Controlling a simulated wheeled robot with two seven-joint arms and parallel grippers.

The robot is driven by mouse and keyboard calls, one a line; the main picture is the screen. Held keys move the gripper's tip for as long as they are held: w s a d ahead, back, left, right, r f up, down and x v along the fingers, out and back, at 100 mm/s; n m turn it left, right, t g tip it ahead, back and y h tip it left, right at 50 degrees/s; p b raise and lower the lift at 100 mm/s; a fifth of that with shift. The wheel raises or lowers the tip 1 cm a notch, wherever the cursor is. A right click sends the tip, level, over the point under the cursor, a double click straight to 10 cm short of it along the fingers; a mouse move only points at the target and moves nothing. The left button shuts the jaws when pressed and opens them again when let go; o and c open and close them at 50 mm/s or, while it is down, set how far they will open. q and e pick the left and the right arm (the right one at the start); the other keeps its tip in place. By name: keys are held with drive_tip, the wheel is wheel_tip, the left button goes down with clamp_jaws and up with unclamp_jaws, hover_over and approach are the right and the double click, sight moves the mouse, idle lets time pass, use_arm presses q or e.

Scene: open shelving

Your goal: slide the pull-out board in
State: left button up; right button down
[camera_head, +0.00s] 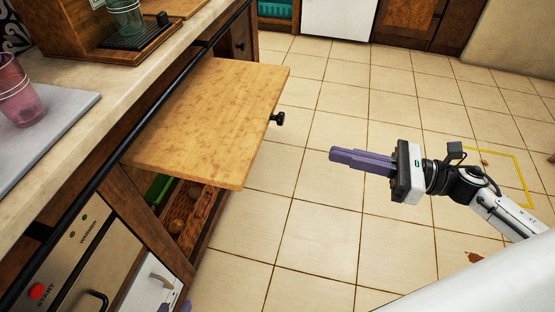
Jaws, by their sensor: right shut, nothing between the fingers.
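The pull-out board (215,110) is a flat light-wood panel that sticks out from the counter front over the floor. It has a dark knob (278,118) on its front edge. My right gripper (332,154) is to the right of the board, apart from it, with its purple fingers shut and empty, pointing left toward the board side. Of my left gripper (176,307), only purple fingertips show at the bottom edge, below the board and in front of the cabinet; they look apart, and the rest is out of frame.
An open drawer (197,222) with a green item and round items is below the board. The countertop (150,55) holds a grey tray (45,125), cups and a wooden unit. An oven panel (70,245) is at lower left. The tiled floor (330,220) is free around my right gripper.

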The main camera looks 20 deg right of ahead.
drive_tip(key=n, duration=0.1)
approach(261, 142)
drive_tip(key=shift+n+g, duration=0.3)
drive_tip(key=x, duration=0.6)
drive_tip(key=shift+w+a+r, duration=0.15)
drive_tip(key=shift+w+r, duration=0.05)
drive_tip(key=shift+w, duration=0.05)
